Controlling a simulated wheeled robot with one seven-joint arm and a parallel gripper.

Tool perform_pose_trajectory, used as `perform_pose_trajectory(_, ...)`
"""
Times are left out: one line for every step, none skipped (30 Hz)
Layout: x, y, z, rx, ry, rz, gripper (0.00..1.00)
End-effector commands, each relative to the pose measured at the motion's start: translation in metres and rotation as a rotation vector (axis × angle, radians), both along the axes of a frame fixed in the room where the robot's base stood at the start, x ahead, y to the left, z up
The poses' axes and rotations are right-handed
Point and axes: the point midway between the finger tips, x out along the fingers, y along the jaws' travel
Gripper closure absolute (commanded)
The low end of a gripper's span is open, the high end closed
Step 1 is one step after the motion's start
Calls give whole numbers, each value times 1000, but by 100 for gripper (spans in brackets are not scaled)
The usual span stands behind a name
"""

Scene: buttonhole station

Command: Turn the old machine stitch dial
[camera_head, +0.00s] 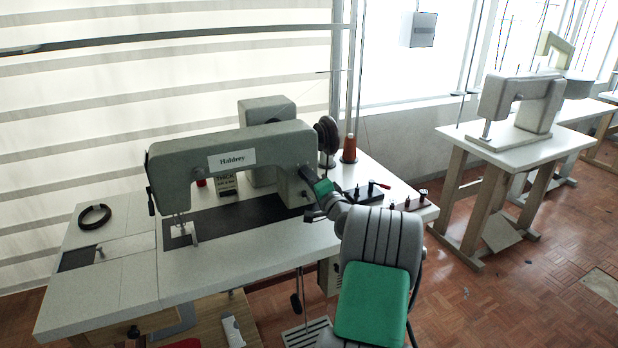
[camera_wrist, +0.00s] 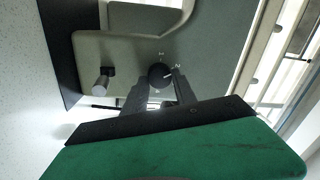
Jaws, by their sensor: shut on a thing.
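The old sewing machine (camera_head: 230,158) is grey-green with a "Haldrey" label and stands on a white table. In the wrist view its stitch dial (camera_wrist: 158,71) is a small round black knob with a white mark, on the grey-green machine face, with small markings around it. My gripper (camera_wrist: 160,84) is shut on the dial, one dark finger at each side of it.
A short lever (camera_wrist: 101,84) sticks out left of the dial. A black ring (camera_head: 95,216) lies at the left. Another machine (camera_head: 521,100) stands farther right.

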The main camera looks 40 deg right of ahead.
Motion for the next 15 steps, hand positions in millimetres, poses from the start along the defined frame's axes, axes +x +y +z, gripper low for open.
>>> perform_pose_trajectory(0,0,-1,3,0,0,100)
perform_pose_trajectory(0,0,-1,4,0,0,100)
perform_pose_trajectory(0,0,-1,4,0,0,100)
perform_pose_trajectory(0,0,-1,4,0,0,100)
perform_pose_trajectory(0,0,-1,4,0,0,100)
perform_pose_trajectory(0,0,-1,4,0,0,100)
perform_pose_trajectory(0,0,-1,4,0,0,100)
perform_pose_trajectory(0,0,-1,4,0,0,100)
perform_pose_trajectory(0,0,-1,4,0,0,100)
perform_pose_trajectory(0,0,-1,4,0,0,100)
perform_pose_trajectory(0,0,-1,3,0,0,100)
perform_pose_trajectory(0,0,-1,3,0,0,64)
perform_pose_trajectory(0,0,-1,3,0,0,61)
perform_pose_trajectory(0,0,-1,3,0,0,59)
perform_pose_trajectory(0,0,-1,3,0,0,56)
